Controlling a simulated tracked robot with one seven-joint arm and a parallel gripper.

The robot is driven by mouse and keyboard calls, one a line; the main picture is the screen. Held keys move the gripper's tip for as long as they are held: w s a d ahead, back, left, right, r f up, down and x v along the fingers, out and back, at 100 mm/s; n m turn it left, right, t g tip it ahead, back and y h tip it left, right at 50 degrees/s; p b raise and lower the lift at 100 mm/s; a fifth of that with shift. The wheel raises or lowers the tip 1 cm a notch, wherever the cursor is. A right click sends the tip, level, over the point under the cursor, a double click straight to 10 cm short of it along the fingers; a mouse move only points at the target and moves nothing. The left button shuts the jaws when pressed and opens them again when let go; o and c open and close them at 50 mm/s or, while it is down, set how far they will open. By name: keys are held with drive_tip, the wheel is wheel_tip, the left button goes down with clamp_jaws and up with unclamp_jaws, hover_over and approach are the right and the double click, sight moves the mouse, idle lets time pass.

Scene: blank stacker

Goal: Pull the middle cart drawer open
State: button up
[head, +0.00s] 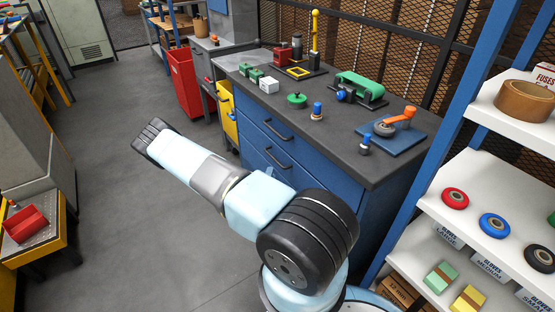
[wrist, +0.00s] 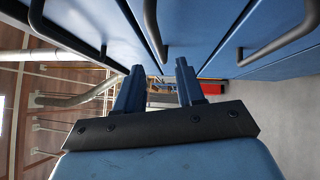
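The cart is a blue cabinet (head: 335,178) with a dark grey top, and dark bar handles run along its drawer fronts. The upper visible handle (head: 266,129) and a lower one (head: 279,160) show in the head view; my arm covers the lower front. In the sideways wrist view, three handles cross the blue fronts, with the middle handle (wrist: 154,32) between the other two. All the drawer fronts look closed. My gripper (wrist: 160,80) is open, its two blue-grey fingers apart with nothing visible between them. It is close beside the fronts. I cannot make it out in the head view.
Parts and tools cover the cart top (head: 333,135). A blue-framed shelf (head: 485,195) stands close at the right. The grey floor (head: 115,215) to the left is clear.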

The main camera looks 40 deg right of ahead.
sight(274, 158)
drive_tip(key=x, duration=0.9)
drive_tip(key=shift+w+d, duration=0.15)
clamp_jaws()
